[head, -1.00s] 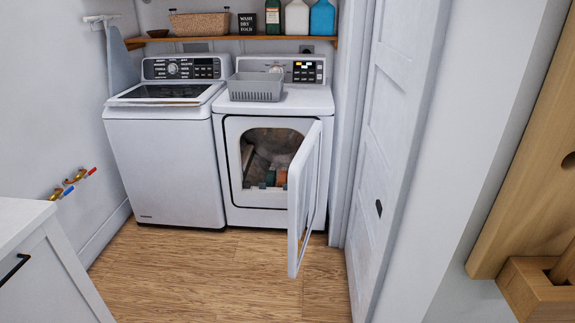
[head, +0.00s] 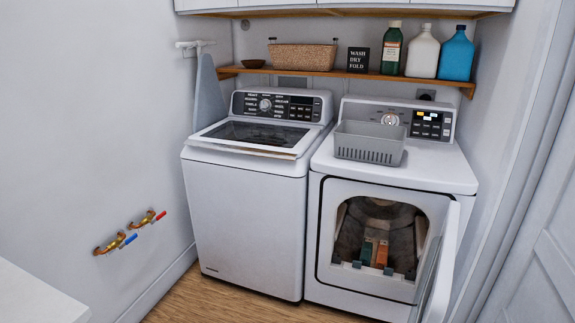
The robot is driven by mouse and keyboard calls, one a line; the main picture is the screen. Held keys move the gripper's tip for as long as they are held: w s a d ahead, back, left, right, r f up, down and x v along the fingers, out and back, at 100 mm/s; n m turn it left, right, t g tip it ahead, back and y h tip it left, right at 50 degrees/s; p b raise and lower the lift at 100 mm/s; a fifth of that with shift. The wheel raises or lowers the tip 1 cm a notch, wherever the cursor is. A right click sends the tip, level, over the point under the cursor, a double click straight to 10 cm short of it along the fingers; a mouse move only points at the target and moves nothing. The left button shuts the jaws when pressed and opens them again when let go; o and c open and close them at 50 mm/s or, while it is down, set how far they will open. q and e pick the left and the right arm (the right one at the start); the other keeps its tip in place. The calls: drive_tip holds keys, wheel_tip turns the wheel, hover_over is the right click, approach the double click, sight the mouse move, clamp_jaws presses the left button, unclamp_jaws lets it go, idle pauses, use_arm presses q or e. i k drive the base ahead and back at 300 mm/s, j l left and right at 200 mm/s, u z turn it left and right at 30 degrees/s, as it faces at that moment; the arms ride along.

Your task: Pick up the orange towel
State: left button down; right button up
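The dryer (head: 331,284) on the right has its door (head: 441,262) open. Inside its drum, near the bottom of the opening, an orange cloth-like item (head: 381,254) stands out; it appears to be the orange towel. A teal item (head: 366,252) is just to its left. Small teal and white pieces show along the lower lip of the opening, too small to make out. Neither of my grippers is in view.
A grey plastic basket (head: 369,147) sits on the dryer. The closed-lid washer (head: 245,215) stands to the left. A shelf (head: 300,72) above holds a wicker basket (head: 303,57), a sign and bottles. Wooden floor (head: 220,308) is clear in front; the open door juts forward.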

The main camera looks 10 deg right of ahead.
sight(382, 253)
drive_tip(key=i+j+z, duration=0.1)
drive_tip(key=i+z, duration=0.15)
drive_tip(key=i, duration=0.3)
drive_tip(key=i+j+z, duration=0.25)
drive_tip(key=i, duration=0.25)
drive_tip(key=i+j+z, duration=0.25)
drive_tip(key=i, duration=0.25)
